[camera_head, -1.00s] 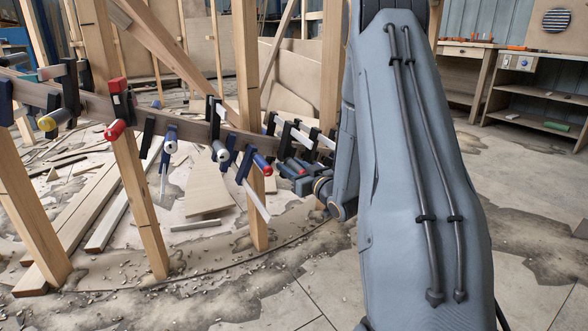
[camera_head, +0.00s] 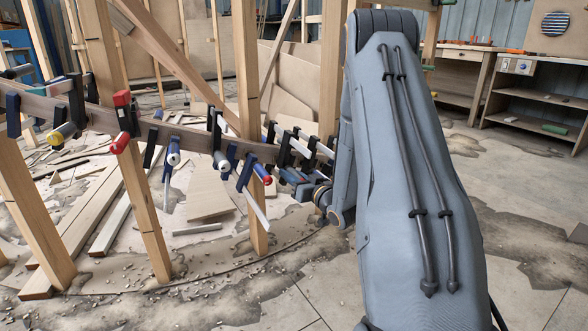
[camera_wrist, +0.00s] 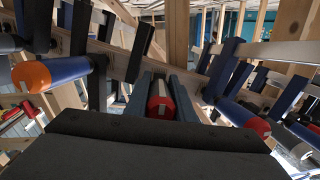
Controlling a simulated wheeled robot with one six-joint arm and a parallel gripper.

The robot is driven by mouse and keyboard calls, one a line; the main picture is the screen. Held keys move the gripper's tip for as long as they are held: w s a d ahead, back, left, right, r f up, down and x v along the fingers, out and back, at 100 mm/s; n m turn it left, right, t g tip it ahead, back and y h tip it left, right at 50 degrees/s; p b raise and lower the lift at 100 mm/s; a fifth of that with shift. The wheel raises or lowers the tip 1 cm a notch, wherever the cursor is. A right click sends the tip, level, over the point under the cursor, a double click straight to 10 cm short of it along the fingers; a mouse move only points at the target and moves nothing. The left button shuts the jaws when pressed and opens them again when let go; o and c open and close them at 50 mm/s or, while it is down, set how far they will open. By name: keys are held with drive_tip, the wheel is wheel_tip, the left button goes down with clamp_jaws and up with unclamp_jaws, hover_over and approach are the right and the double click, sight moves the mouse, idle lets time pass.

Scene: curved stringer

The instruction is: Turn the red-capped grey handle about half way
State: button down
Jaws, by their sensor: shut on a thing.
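In the wrist view, the red-capped grey handle (camera_wrist: 160,103) shows its round red end between the two fingers of my gripper (camera_wrist: 161,99). The fingers are shut on it, one on each side of the cap. The rest of the handle is mostly hidden behind the cap and fingers. In the head view, my gripper (camera_head: 303,187) is at the clamps on the right part of the curved wooden stringer (camera_head: 195,137), beside my arm. The handle cannot be made out there.
A blue handle with an orange cap (camera_wrist: 55,74) is close on the left in the wrist view. A blue handle with a red cap (camera_wrist: 243,113) is close on the right. More clamps line the stringer. A wooden post (camera_head: 249,120) stands left of my gripper.

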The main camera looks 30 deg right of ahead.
drive_tip(key=m+p, duration=0.1)
drive_tip(key=p, duration=0.1)
drive_tip(key=m+p, duration=0.2)
drive_tip(key=p, duration=0.1)
drive_tip(key=shift+s+r+y, duration=0.15)
drive_tip(key=shift+y, duration=0.25)
drive_tip(key=m+y+p, duration=0.1)
drive_tip(key=m+p, duration=0.3)
drive_tip(key=shift+a+p, duration=0.1)
drive_tip(key=shift+p, duration=0.2)
drive_tip(key=m+p, duration=0.2)
drive_tip(key=m, duration=0.1)
drive_tip(key=shift+t, duration=0.4)
drive_tip(key=shift+r+m+y+p, duration=0.1)
drive_tip(key=shift+m+y+p, duration=0.3)
drive_tip(key=shift+m+p, duration=1)
drive_tip(key=shift+m+b, duration=0.35)
drive_tip(key=shift+m, duration=0.25)
drive_tip(key=c, duration=1.6)
unclamp_jaws()
drive_tip(key=shift+o, duration=0.4)
drive_tip(key=shift+a, duration=0.1)
